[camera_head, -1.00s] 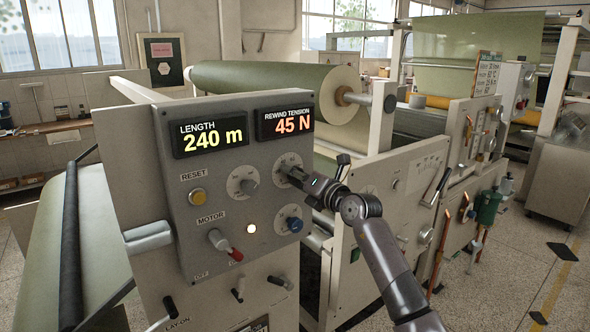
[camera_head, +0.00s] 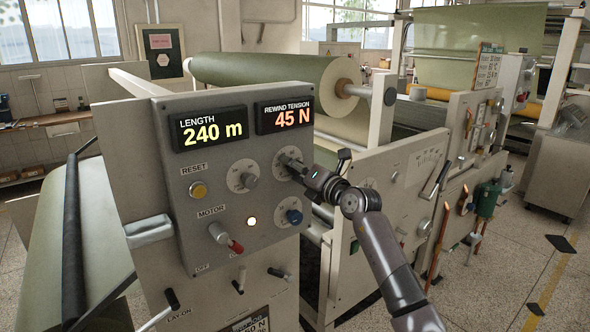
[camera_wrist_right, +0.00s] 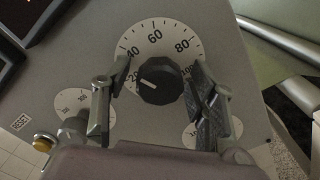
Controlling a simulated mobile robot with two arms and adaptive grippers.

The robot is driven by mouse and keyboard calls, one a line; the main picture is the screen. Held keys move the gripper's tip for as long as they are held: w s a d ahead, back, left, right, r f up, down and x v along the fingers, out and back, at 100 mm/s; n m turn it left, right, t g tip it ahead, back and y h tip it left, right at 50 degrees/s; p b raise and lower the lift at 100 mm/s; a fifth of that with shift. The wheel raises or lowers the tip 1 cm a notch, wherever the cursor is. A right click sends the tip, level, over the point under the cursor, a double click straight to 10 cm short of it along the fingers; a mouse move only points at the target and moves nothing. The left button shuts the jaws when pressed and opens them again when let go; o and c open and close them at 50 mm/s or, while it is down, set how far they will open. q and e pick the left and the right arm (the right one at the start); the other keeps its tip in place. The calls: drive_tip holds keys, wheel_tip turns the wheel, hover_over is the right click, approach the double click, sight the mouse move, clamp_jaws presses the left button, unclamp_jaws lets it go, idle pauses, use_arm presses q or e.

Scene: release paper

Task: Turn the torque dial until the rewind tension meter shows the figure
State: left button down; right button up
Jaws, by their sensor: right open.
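The rewind tension meter (camera_head: 285,114) on the grey panel reads 45 N in orange. My right gripper (camera_head: 287,163) is at the upper right dial of the panel, which it partly covers in the head view. In the right wrist view a black knob (camera_wrist_right: 160,81) sits on a white scale plate (camera_wrist_right: 157,38) marked 40, 60 and 80. My right gripper (camera_wrist_right: 158,97) is open there, one finger on each side of the knob, with gaps visible. I cannot read a name on this dial. My left gripper is not in view.
The length meter (camera_head: 209,129) shows 240 m. A large green paper roll (camera_head: 265,74) lies behind.

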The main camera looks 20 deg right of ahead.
drive_tip(key=shift+s, duration=0.15)
drive_tip(key=v, duration=1.1)
drive_tip(key=shift+s+d, duration=0.15)
drive_tip(key=shift+s, duration=0.25)
